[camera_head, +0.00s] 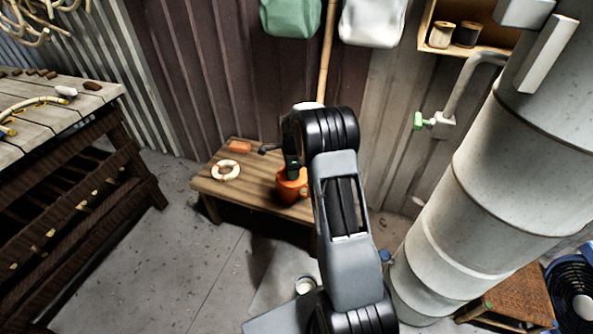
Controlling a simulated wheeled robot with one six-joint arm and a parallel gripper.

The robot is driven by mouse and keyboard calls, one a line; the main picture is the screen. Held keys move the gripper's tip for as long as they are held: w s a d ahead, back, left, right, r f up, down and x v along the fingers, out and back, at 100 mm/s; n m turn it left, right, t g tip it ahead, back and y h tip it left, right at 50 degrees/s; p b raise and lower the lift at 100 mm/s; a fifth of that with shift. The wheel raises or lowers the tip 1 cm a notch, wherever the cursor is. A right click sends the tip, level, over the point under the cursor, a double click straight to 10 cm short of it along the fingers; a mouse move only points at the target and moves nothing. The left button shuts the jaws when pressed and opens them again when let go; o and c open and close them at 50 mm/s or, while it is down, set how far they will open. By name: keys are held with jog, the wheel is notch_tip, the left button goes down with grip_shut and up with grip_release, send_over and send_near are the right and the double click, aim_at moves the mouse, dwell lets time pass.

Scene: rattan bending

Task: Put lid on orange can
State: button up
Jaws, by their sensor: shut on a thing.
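The orange can (288,186) stands upright near the right end of the low wooden bench, with a handle on its right side. My gripper (291,165) is a dark shape right over the can's top, partly hidden by my own wrist. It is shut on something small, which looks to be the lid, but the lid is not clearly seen. I cannot tell whether the lid touches the can's rim.
On the bench (212,189) lie a pale ring (225,171) and an orange block (240,146). A big grey pipe (478,205) rises at right. A slatted workbench (60,120) stands at left. A small pale cup (305,286) is near my arm's base. Floor left of centre is clear.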

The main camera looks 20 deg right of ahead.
jog(key=w, duration=0.2)
jog(key=w+f, duration=0.1)
jog(key=w, duration=0.1)
jog(key=shift+d, duration=0.15)
jog(key=shift+w+d+f+b, duration=0.2)
jog(key=shift+w+f+b, duration=0.5)
jog(key=shift+f+b, duration=0.35)
jog(key=shift+w+d+f+b, duration=0.15)
jog(key=shift+w+f+b, duration=0.55)
jog(key=shift+f+b, duration=0.3)
jog(key=shift+f, duration=0.95)
dwell(1.8)
jog(key=o, duration=1.4)
jog(key=shift+r, duration=0.2)
notch_tip(320, 180, up, 8)
jog(key=p, duration=0.5)
jog(key=shift+f+p, duration=0.15)
jog(key=shift+p, duration=0.15)
